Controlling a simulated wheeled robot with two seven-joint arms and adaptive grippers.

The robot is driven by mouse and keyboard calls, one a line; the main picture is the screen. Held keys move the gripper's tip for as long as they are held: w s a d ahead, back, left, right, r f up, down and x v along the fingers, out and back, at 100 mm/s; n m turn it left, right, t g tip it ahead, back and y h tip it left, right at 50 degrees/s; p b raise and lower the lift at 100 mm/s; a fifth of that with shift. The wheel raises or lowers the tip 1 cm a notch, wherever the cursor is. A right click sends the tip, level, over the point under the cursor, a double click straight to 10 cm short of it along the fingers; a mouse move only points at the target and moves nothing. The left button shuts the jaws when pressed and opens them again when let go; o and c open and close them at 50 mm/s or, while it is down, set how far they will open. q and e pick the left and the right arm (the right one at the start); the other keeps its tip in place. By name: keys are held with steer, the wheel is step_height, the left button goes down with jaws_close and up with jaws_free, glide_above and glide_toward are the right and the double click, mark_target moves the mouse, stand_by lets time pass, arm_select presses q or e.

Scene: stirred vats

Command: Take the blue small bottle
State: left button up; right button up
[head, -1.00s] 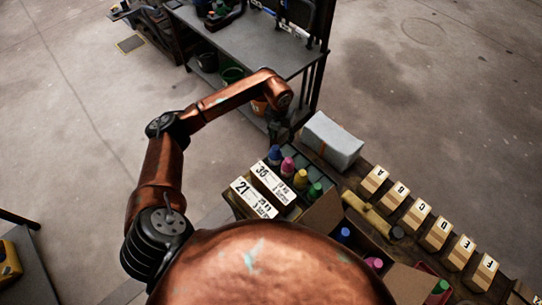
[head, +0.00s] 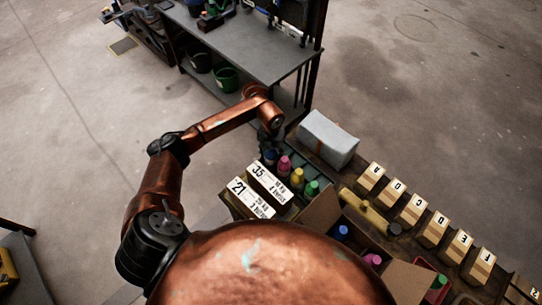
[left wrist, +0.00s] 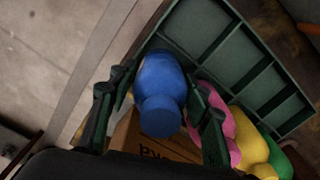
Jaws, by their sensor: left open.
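The blue small bottle (head: 270,156) stands at the left end of a row of bottles in a green divided rack. My left gripper (head: 270,142) is just above and behind it in the head view. In the left wrist view the blue bottle (left wrist: 160,92) shows between the two open fingers of my left gripper (left wrist: 160,112). The fingers are on either side of it, and I cannot tell whether they touch it. A pink bottle (left wrist: 218,125) is close beside the right finger. My right gripper is not in view.
Yellow (head: 297,176) and green (head: 312,188) bottles continue the row. An open cardboard box (head: 318,212) holds another blue-topped item (head: 342,232). A grey-white block (head: 328,138) and lettered wooden blocks (head: 411,209) lie to the right.

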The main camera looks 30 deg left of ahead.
arm_select(q)
steer(key=shift+c, duration=0.4)
steer(key=c, duration=1)
steer(key=shift+o, duration=0.2)
steer(key=shift+r, duration=0.15)
